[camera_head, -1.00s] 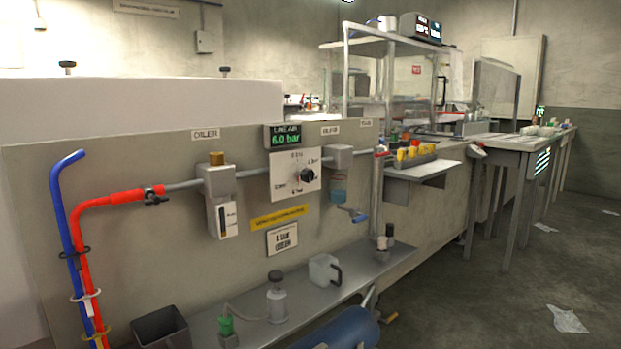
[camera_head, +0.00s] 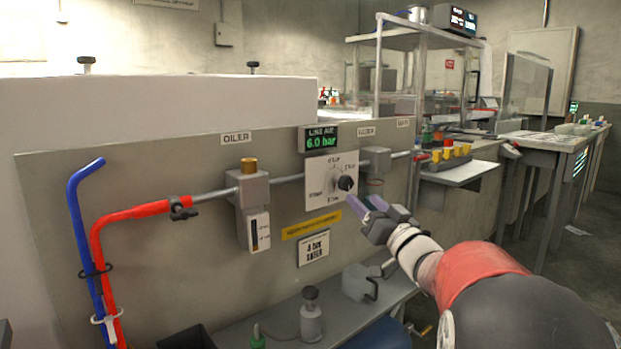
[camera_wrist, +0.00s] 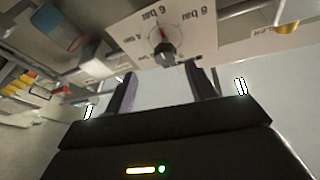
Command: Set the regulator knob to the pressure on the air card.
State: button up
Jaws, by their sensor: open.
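The regulator's black knob (camera_head: 346,183) sits on a white dial plate (camera_head: 323,186) on the panel. In the wrist view the knob (camera_wrist: 167,54) shows with a red pointer near the "6 bar" mark; "8 bar" is also printed on the plate (camera_wrist: 130,30). The air display (camera_head: 319,138) reads 6.0 bar. The air card (camera_head: 313,248) hangs below the dial; its figure looks like 4 bar but is blurred. My gripper (camera_head: 361,206) is open and empty, just in front of and below the knob. In the wrist view the knob lies ahead, between the fingertips (camera_wrist: 162,72).
A grey pipe and the oiler (camera_head: 252,205) lie left of the dial. A grey filter unit (camera_head: 376,160) is close on the right. A yellow label (camera_head: 311,225) sits below. A shelf holds a bottle (camera_head: 311,318) and a jug (camera_head: 358,283).

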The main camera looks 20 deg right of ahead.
aim_at(349, 185)
jog(key=shift+w+a+r+n+y, duration=0.15)
jog(key=shift+w+n+y, duration=0.1)
jog(key=shift+y, duration=0.35)
jog(key=shift+w+d+r+n+y, duration=0.15)
jog(key=shift+w+n+y, duration=0.1)
jog(key=shift+y, duration=0.35)
jog(key=p+x, duration=0.1)
jog(key=x, duration=0.6)
jog(key=shift+r, duration=0.1)
jog(key=c, duration=1)
